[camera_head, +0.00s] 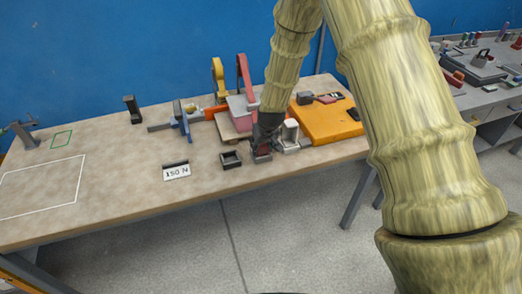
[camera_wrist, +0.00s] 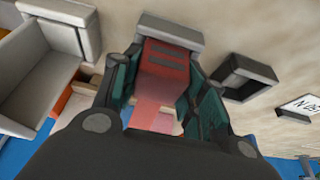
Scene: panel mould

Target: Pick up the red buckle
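The red buckle (camera_wrist: 165,62) stands in a small grey holder (camera_wrist: 170,30) in the wrist view, with dark slots across its face. My gripper (camera_wrist: 163,78) has one teal-padded finger on each side of it. The fingers are close to the buckle's sides, but I cannot tell whether both touch it. In the head view my gripper (camera_head: 265,135) points down over the table, and part of the red buckle (camera_head: 262,151) shows below it. The rest of the buckle there is hidden by my fingers.
A grey-white block (camera_head: 290,136) stands close on the right, before an orange platform (camera_head: 325,124). Clamps stand behind. The table's left (camera_head: 110,160) is mostly clear.

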